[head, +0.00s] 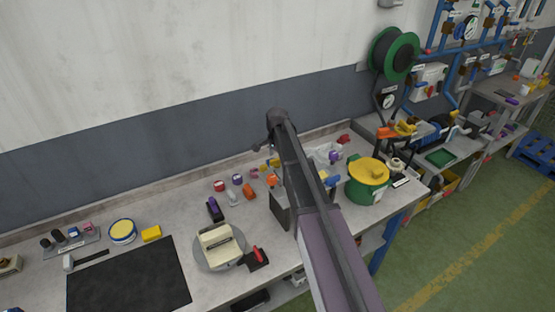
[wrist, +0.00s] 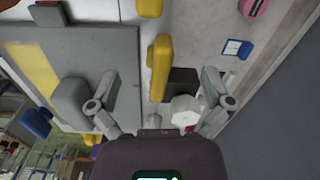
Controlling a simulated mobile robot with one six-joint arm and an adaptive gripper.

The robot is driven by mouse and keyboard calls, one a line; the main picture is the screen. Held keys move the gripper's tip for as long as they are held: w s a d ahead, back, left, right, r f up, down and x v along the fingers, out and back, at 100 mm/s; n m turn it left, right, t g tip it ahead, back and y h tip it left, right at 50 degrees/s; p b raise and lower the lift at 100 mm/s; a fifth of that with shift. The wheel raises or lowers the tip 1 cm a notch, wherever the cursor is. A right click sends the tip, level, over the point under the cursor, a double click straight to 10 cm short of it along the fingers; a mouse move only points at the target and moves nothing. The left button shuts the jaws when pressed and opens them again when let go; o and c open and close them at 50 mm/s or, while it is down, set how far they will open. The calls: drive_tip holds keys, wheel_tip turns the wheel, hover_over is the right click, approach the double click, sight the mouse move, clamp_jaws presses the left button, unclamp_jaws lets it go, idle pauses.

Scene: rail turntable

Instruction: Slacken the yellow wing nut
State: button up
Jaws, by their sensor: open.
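In the wrist view, a yellow elongated piece (wrist: 158,68), which looks like the wing nut, stands between the fingers of my gripper (wrist: 148,88). It lies beside the right edge of a grey plate or box (wrist: 125,60). My gripper is open, with a finger on each side and a visible gap to the yellow piece. I cannot tell how deep the fingers reach. Another yellow piece (wrist: 150,8) shows at the top edge. In the head view, my arm hides part of the grey box (head: 281,207), and I cannot make out the wing nut there.
A green drum with a yellow lid (head: 368,172) stands right of my arm on the workbench. Small coloured parts lie left of my arm. A cream block (head: 219,243) sits on a round grey plate, near a black mat (head: 128,280). A hose reel (head: 394,55) hangs on the wall.

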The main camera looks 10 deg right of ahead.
drive_tip(key=shift+m, duration=0.7)
drive_tip(key=shift+r+p, duration=0.5)
wheel_tip(320, 180, up, 13)
drive_tip(key=p, duration=1.3)
drive_tip(key=s+f+n+b, duration=0.2)
drive_tip(key=s+n, duration=1)
drive_tip(key=s, duration=1)
drive_tip(key=s+f+n+b, duration=0.1)
drive_tip(key=s+f+b, duration=0.2)
drive_tip(key=f+b, duration=0.7)
drive_tip(key=s+f+n+b, duration=0.1)
drive_tip(key=s+f+b, duration=0.3)
drive_tip(key=f+b, duration=0.6)
drive_tip(key=shift+d+f, duration=0.1)
drive_tip(key=shift+f, duration=0.05)
drive_tip(key=shift+f, duration=0.1)
idle(0.5)
